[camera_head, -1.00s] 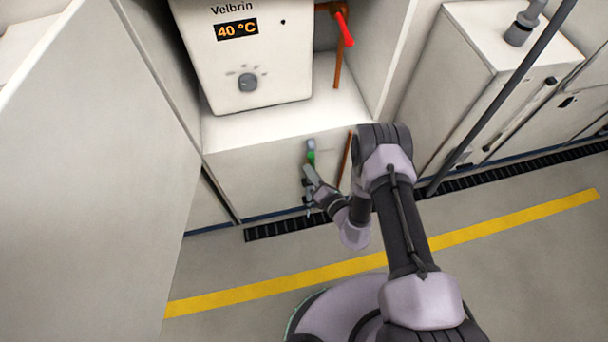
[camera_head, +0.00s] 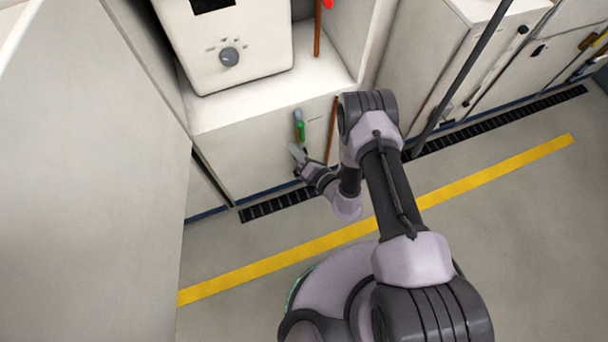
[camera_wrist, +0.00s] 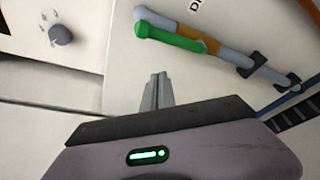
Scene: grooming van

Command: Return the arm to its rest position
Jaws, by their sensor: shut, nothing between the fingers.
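My gripper (camera_head: 295,153) is in front of the white lower panel, below the green lever. In the wrist view the gripper (camera_wrist: 157,80) has its fingers together with nothing between them. The fingertips are apart from the green lever (camera_wrist: 168,36), which lies along a grey-blue pipe with a brass-coloured part. In the head view the lever (camera_head: 300,131) is a small green handle just above my fingers. My arm is bent, reaching forward and left from my base.
A white boiler (camera_head: 235,65) with a grey knob stands on a ledge (camera_head: 325,85) above the panel. A large pale door (camera_head: 90,180) fills the left. A dark pole (camera_head: 465,75) stands right of my arm. A yellow line (camera_head: 480,187) crosses the grey floor, which is otherwise clear.

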